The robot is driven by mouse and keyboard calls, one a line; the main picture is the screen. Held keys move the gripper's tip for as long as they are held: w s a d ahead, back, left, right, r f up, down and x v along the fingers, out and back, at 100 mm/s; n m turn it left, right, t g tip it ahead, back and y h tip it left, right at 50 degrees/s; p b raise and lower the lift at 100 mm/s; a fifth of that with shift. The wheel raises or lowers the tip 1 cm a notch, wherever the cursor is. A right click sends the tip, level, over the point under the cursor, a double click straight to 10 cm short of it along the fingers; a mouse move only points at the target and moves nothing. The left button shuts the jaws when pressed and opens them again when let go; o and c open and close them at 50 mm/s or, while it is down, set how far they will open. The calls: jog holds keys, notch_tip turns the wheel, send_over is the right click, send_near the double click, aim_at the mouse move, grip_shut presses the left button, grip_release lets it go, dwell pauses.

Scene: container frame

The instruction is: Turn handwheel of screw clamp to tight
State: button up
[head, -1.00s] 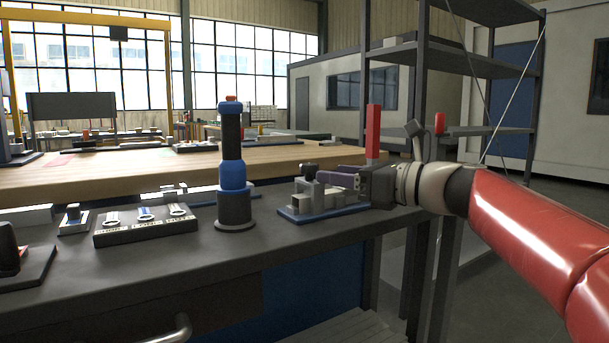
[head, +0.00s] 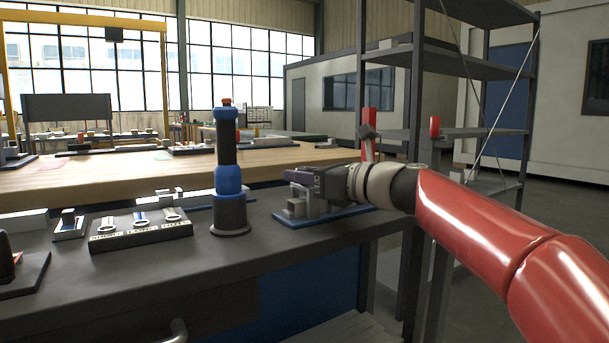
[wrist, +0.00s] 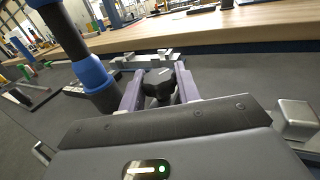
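The screw clamp (head: 302,208) stands on the dark bench in the head view, grey blocks on a blue base plate. My gripper (head: 290,178) is over it, coming in from the right, and hides part of it. In the wrist view, the black lobed handwheel (wrist: 158,90) sits between the two purple fingers of my gripper (wrist: 160,74). The fingers stand apart, one on each side of it, and look open. Whether either finger touches the handwheel is hard to see. The clamp's grey body (wrist: 145,57) shows beyond the fingertips.
A blue and black cylindrical tool (head: 229,180) stands upright left of the clamp. A labelled tray (head: 140,231) with several small parts lies further left. A wooden table (head: 110,171) is behind. A grey shelf rack (head: 450,65) stands at the right.

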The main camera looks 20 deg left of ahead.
jog(key=c, duration=0.4)
jog(key=shift+t, duration=0.3)
jog(key=m+t+h, duration=0.1)
jog(key=m+t, duration=0.1)
jog(key=t, duration=0.1)
jog(key=shift+s+m+h, duration=0.1)
jog(key=shift+m+h, duration=0.2)
jog(key=shift+h, duration=0.1)
jog(key=m+t+h, duration=0.3)
jog(key=t, duration=0.1)
jog(key=shift+a+m+h+p, duration=0.1)
jog(key=shift+m+h+p, duration=0.2)
jog(key=shift+m+t+h+p, duration=0.4)
jog(key=shift+m+t+h, duration=0.7)
jog(key=shift+h, duration=0.45)
jog(key=shift+m+t+h+p, duration=0.35)
jog(key=shift+m+t+h, duration=0.55)
jog(key=shift+m+h, duration=0.5)
jog(key=shift+h, duration=0.35)
jog(key=o, duration=1)
